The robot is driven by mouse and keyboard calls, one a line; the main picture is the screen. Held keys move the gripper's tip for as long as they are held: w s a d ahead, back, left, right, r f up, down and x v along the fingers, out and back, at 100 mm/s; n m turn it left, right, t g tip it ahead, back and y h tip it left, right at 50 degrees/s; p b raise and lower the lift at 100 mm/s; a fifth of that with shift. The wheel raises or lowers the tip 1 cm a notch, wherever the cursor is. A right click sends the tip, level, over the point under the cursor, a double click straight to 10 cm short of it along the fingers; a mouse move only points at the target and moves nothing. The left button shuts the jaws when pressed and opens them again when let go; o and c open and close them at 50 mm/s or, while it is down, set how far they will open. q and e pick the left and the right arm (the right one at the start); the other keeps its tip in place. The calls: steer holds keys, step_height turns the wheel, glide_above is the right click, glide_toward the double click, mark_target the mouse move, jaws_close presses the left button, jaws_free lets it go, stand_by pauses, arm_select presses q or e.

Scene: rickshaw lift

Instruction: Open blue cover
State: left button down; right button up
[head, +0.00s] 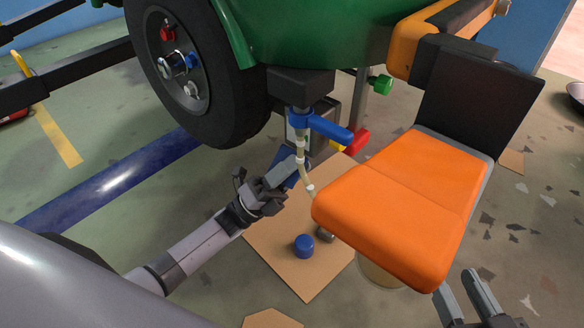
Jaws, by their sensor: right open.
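A flat blue panel (293,180), which looks like the blue cover, is tilted beside a grey box (327,112) under the green body. My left gripper (284,170) reaches in from the left, its fingers overlapping the panel. I cannot tell whether they touch or grip it. The panel is partly hidden by the gripper, and how far it is open is unclear. My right gripper (457,282) is at the lower right, its fingers apart and empty, below the orange seat.
The orange seat (405,190) stands right of the box. A blue valve lever (328,127) and a pale hose (301,155) hang close to my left gripper. A blue cap (304,246) sits on the cardboard (310,280). The black wheel (235,110) is at upper left.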

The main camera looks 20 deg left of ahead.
arm_select(q)
steer(key=shift+w+d+f+y, duration=0.1)
steer(key=shift+w+y, duration=0.05)
steer(key=shift+y, duration=0.15)
steer(key=c, duration=0.9)
jaws_free()
steer(key=v, duration=0.7)
